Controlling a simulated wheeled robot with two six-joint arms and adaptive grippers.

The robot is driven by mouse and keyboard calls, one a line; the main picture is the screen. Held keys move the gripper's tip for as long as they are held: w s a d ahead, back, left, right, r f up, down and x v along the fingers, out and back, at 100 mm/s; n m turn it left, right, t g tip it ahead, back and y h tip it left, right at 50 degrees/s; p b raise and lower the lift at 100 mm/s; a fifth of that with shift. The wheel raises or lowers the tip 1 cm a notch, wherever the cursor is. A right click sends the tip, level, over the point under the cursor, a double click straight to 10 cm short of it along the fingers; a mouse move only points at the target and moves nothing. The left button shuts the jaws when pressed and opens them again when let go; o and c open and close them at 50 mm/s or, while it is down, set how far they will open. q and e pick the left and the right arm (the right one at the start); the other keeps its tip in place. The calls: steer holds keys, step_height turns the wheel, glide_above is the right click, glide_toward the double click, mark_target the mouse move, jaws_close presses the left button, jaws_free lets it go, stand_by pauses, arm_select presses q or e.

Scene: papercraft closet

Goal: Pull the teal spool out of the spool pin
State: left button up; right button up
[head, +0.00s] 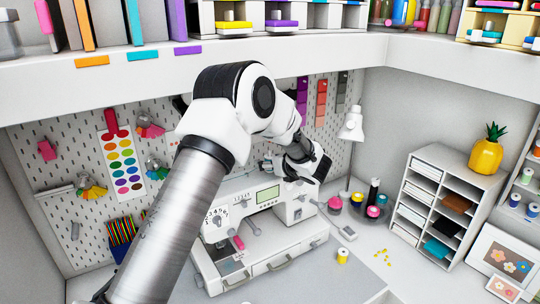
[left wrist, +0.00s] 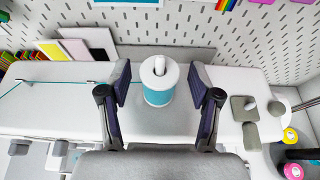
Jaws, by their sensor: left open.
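The teal spool (left wrist: 157,97), with white ends, stands upright on the white spool pin (left wrist: 159,65) on top of the sewing machine (head: 255,205). The pin's tip pokes out of the spool's upper end. My left gripper (left wrist: 160,76) is open, with one finger on each side of the spool and a visible gap on both sides. In the head view my left arm reaches over the machine and hides the spool. My right gripper is in neither view.
A pegboard (head: 85,155) rises close behind the machine. A desk lamp (head: 352,122) and colored spools stand right of it. A white paper shelf (head: 425,205) is farther right. An upper shelf (head: 200,65) crosses the top.

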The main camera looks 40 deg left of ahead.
arm_select(q)
steer(key=shift+x, duration=0.9)
steer(key=shift+v, duration=0.9)
steer(key=c, duration=0.9)
steer(key=shift+d+r, duration=0.1)
steer(key=shift+d, duration=0.1)
steer(key=shift+c, duration=0.2)
steer(key=shift+a, duration=0.2)
step_height(320, 180, up, 13)
steer(key=shift+f, duration=0.1)
steer(key=shift+a, duration=0.1)
